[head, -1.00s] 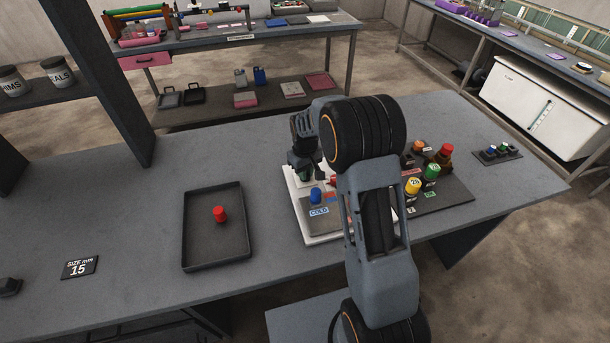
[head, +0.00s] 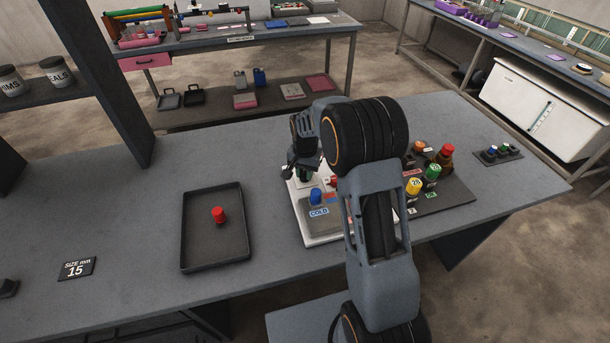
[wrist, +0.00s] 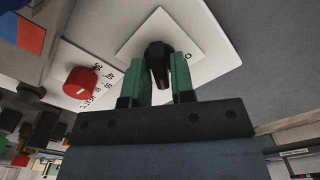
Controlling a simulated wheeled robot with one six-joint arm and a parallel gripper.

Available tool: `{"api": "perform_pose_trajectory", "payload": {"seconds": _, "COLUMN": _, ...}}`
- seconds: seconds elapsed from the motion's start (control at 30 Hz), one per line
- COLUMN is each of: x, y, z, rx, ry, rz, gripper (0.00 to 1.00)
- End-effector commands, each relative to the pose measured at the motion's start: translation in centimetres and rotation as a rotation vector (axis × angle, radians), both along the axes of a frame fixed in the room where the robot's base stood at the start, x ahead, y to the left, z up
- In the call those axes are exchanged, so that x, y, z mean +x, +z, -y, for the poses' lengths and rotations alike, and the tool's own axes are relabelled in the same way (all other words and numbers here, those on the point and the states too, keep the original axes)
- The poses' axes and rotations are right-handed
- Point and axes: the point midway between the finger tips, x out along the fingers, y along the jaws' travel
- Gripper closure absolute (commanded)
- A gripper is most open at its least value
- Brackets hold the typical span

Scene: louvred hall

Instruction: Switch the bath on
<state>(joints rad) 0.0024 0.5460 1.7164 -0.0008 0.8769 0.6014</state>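The bath's control unit is a white panel (head: 300,228) on the bench, partly hidden by my arm. In the wrist view a black knob (wrist: 158,58) sits on a square white plate (wrist: 190,30) with an "O" mark at its right. My gripper (wrist: 159,78) has its green-tipped fingers close on both sides of the knob and appears shut on it. In the head view my gripper (head: 303,168) is over the panel's back left part. A red dial (wrist: 80,82) with printed numbers is left of the knob.
A blue cap (head: 315,195) stands by a "COLD" label at the panel's front. A black tray (head: 190,255) with a red cap (head: 219,215) lies to the left. Yellow and green labelled caps (head: 414,186) stand on a dark board to the right. Bench between tray and panel is clear.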

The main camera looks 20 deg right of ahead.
Motion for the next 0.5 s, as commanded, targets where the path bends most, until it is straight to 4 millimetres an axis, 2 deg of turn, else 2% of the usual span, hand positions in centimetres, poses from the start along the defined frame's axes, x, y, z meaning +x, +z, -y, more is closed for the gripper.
{"api": "perform_pose_trajectory", "payload": {"seconds": 0.03, "x": -0.01, "y": -0.01, "z": 0.0, "rx": 0.0, "ry": 0.0, "rz": 0.0, "gripper": 0.72}}
{"api": "perform_pose_trajectory", "payload": {"seconds": 0.2, "x": -0.04, "y": -0.03, "z": -0.01, "rx": 0.001, "ry": 0.001, "rz": -0.001, "gripper": 0.56}}
{"api": "perform_pose_trajectory", "payload": {"seconds": 0.5, "x": -0.04, "y": 0.17, "z": -0.03, "rx": 0.0, "ry": 0.002, "rz": -0.002, "gripper": 0.56}}
